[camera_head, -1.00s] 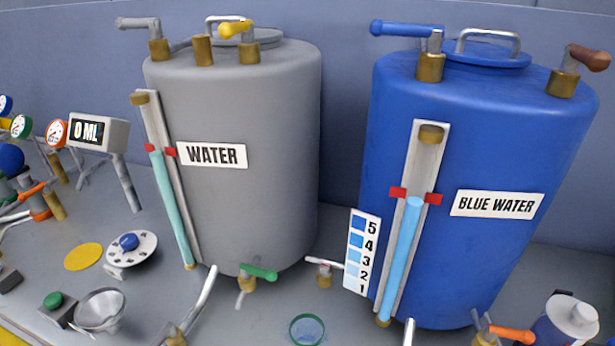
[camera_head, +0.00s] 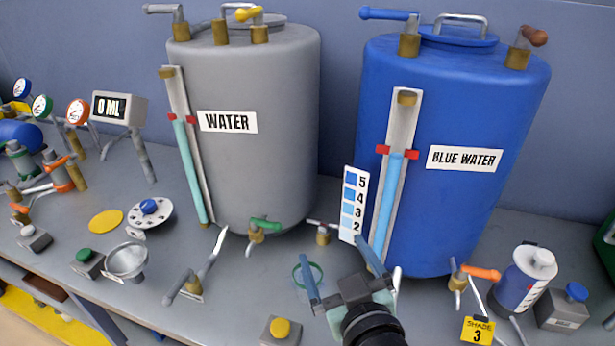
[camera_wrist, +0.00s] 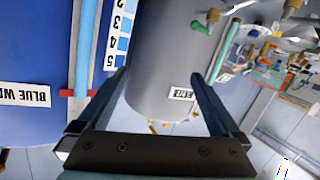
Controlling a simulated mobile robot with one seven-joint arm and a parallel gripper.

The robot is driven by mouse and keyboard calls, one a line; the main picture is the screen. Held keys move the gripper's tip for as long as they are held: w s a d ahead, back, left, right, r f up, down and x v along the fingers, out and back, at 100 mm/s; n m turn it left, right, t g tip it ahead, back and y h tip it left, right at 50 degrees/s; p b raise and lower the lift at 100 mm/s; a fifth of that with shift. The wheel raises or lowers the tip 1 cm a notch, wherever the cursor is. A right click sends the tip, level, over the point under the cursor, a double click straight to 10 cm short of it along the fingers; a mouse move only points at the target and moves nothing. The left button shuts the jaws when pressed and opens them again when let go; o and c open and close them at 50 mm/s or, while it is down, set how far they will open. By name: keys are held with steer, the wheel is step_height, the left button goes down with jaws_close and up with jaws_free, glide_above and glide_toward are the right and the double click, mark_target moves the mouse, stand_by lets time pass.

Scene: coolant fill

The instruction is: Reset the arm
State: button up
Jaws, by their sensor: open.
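My gripper (camera_head: 342,270) is in the lower middle of the head view, in front of the blue tank, with its two fingers spread and nothing between them. In the wrist view my gripper (camera_wrist: 160,95) is also open, its fingers framing the grey tank (camera_wrist: 165,60), which appears upside down. In the head view the grey WATER tank (camera_head: 265,170) stands left of the blue BLUE WATER tank (camera_head: 460,110). The gripper hides part of the bench and the lower end of the numbered colour scale (camera_head: 354,200).
A green ring (camera_head: 318,268) lies close to my gripper. A yellow-button box (camera_head: 279,330) is at the front edge. A funnel (camera_head: 126,260) and dial (camera_head: 150,212) are on the left.

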step_height(320, 180, up, 27)
steer(key=a+m+t+h+p, duration=0.1)
steer(key=a+m+t+h, duration=0.15)
steer(key=t, duration=0.45)
steer(key=s+a+r+m+t, duration=0.1)
steer(key=s+r+t, duration=0.1)
steer(key=s+r, duration=0.3)
steer(key=s+r+m+t+h+p, duration=0.1)
steer(key=s+r+t, duration=0.2)
steer(key=r, duration=0.9)
steer(key=s, duration=0.3)
steer(key=shift+a+r, duration=0.25)
steer(key=shift+a, duration=0.15)
steer(key=shift+s, duration=0.1)
